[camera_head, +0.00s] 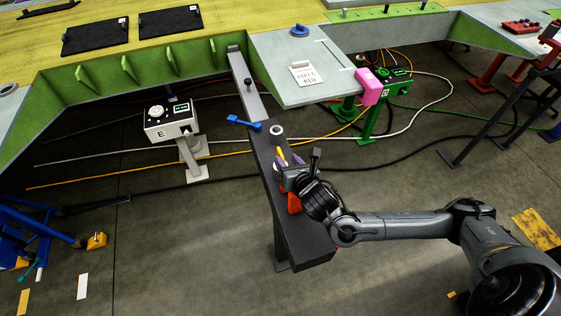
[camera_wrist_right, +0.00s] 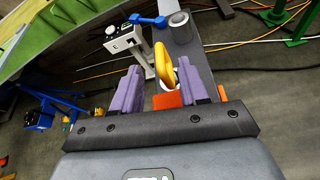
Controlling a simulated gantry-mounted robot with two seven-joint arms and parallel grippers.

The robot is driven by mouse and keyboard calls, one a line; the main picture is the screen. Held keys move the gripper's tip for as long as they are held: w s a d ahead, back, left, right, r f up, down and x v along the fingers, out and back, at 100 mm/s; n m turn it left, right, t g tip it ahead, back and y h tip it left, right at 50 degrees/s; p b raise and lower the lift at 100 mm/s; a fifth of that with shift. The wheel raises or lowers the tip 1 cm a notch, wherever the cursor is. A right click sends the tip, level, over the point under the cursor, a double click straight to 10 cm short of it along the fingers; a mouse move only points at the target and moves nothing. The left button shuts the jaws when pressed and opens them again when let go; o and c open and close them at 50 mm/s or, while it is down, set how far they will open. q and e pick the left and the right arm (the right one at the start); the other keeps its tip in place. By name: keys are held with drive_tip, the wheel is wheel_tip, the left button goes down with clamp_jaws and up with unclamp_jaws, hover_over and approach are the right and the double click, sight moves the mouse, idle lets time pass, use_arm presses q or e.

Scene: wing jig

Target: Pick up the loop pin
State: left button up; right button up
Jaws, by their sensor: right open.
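The loop pin, a yellow-orange loop (camera_wrist_right: 162,58), stands upright above the dark beam in the right wrist view. Its top also shows in the head view (camera_head: 282,154), with its lower part hidden by my gripper. My right gripper (camera_wrist_right: 159,68) is open, with its purple fingers on either side of the loop. A gap shows on the left; the right finger is very close to it, and I cannot tell whether they touch. In the head view my right gripper (camera_head: 288,163) is over the beam. My left gripper is not in view.
The dark beam (camera_head: 306,243) carries a grey ring-shaped part (camera_head: 277,130), a blue handle (camera_head: 243,122) and an orange block (camera_head: 294,203). A white box on a post (camera_head: 170,122) stands left. A pale wing panel (camera_head: 290,55) lies beyond. Cables cross the floor.

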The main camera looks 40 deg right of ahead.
sight(282, 155)
drive_tip(key=shift+x, duration=2.2)
drive_tip(key=shift+c, duration=0.2)
clamp_jaws()
